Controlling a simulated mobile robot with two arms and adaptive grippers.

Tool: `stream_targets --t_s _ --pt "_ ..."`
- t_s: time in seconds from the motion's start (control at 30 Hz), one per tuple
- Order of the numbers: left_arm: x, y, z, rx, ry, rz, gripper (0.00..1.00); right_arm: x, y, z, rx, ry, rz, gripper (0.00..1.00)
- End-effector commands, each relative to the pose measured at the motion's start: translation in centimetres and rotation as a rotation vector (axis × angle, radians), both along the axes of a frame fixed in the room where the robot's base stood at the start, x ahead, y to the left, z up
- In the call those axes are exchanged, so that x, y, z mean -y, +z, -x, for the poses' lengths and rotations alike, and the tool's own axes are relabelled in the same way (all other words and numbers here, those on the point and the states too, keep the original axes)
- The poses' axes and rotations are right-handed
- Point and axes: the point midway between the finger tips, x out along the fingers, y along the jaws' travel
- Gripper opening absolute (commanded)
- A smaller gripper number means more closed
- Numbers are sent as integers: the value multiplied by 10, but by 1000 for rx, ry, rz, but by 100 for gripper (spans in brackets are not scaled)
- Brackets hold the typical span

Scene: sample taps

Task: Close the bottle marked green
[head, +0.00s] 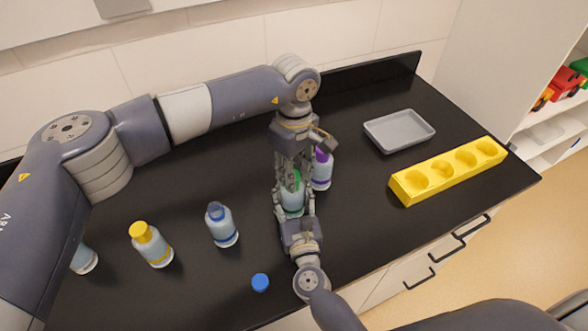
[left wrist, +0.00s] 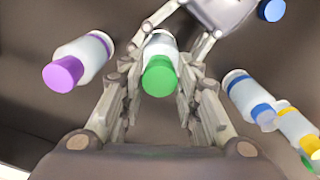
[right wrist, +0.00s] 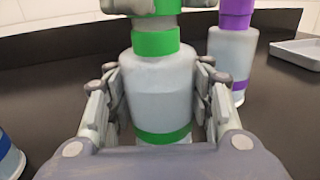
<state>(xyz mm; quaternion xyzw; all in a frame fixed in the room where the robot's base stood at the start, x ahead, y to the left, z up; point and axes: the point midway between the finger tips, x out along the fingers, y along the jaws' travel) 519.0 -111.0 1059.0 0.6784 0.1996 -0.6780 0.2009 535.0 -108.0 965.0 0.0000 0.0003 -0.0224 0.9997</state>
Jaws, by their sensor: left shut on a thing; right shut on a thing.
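The bottle marked green (head: 292,202) stands upright on the black counter, with a pale body and a green band (right wrist: 162,137) near its base. My right gripper (head: 296,210) is shut on its body from the front. The green cap (left wrist: 159,77) sits at the bottle's top, in line with it. My left gripper (head: 291,174) reaches down from above and is shut on the cap.
A purple-capped bottle (head: 321,173) stands close behind to the right. A blue-marked bottle (head: 223,228) and a yellow-capped bottle (head: 155,250) stand to the left. A loose blue cap (head: 260,282) lies in front. A grey tray (head: 399,130) and a yellow rack (head: 433,179) lie right.

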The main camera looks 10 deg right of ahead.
Motion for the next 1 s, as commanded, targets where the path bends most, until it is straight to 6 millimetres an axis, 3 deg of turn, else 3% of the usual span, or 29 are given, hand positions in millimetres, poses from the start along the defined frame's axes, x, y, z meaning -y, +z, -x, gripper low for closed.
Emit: stream_targets --t_s 0.37,1.0 --pt "0 -4 0 1 -56 -1 22 0 1 0 1 0 0 0" --pt "-7 -4 0 1 -1064 0 22 0 0 0 1 0 0 0"
